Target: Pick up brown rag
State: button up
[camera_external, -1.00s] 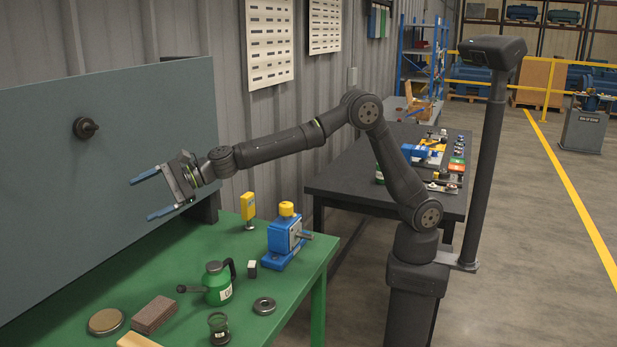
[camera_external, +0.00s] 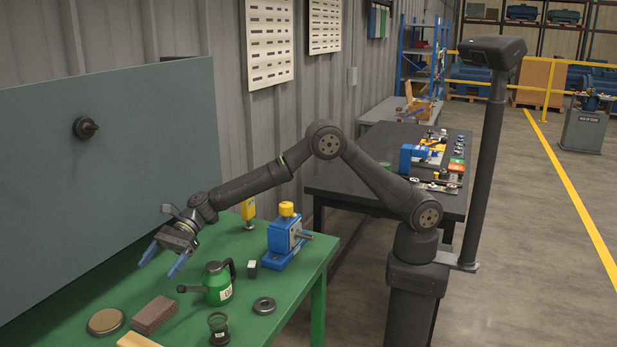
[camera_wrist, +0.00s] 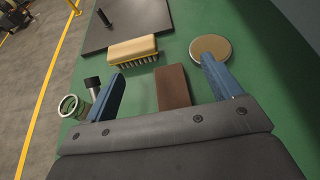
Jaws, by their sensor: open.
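My gripper (camera_external: 158,269) is open and empty, tilted downward above the table and behind the rag in the outside view. The open fingers also show in the wrist view (camera_wrist: 163,68).
The round tin (camera_external: 105,321) lies left of the rag. A wooden brush (camera_wrist: 133,49) and a dark plate with a peg (camera_wrist: 150,15) lie beyond it. A grey panel (camera_external: 110,180) rises behind.

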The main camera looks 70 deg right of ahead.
aim_at(159, 305)
notch_tip(159, 305, down, 9)
jog(key=shift+f, duration=0.2)
jog(key=x, duration=0.5)
jog(key=shift+f, duration=0.2)
jog(key=c, duration=1)
